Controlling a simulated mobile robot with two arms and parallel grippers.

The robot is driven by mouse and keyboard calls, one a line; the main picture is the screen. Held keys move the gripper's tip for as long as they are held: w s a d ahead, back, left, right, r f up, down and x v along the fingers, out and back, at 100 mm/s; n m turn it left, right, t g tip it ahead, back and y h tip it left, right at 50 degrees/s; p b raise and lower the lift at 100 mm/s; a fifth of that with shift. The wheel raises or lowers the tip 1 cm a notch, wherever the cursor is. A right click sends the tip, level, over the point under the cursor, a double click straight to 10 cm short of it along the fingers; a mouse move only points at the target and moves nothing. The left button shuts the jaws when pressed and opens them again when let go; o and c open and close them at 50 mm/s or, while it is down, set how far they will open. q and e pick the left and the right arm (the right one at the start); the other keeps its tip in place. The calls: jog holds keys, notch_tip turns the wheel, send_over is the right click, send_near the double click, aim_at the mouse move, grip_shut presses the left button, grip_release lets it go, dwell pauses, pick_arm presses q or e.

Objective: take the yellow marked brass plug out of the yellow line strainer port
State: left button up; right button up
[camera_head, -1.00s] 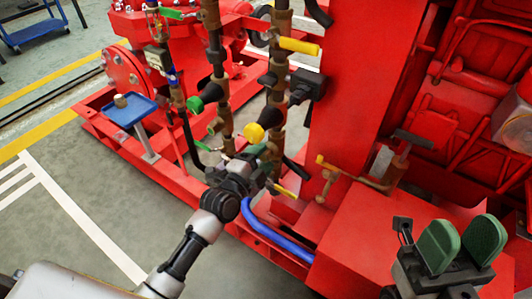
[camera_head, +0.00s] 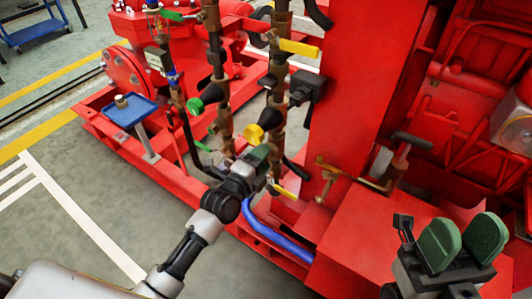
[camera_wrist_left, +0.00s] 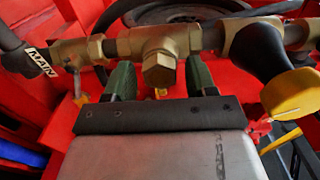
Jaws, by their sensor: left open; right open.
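In the left wrist view a brass hex plug (camera_wrist_left: 158,70) sits in the underside of a brass fitting (camera_wrist_left: 165,42) on the pipe. My left gripper (camera_wrist_left: 160,80) is open, with one green finger on each side of the plug and a visible gap at both sides. No yellow mark shows clearly on the plug. In the head view my left gripper (camera_head: 264,160) is low at the right-hand pipe, and the plug is hidden there. My right gripper (camera_head: 462,243) is open and empty at the lower right.
A yellow knob (camera_head: 255,134) is just above my left gripper; it also shows in the wrist view (camera_wrist_left: 292,94). A green knob (camera_head: 196,105) is on the left-hand pipe. A blue tray (camera_head: 140,108) holds a small brownish part (camera_head: 121,101). A blue hose (camera_head: 270,235) runs below.

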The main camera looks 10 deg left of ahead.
pick_arm(q)
jog(key=shift+c, duration=0.3)
grip_shut()
jog(key=shift+p, duration=0.3)
jog(key=n, duration=2.4)
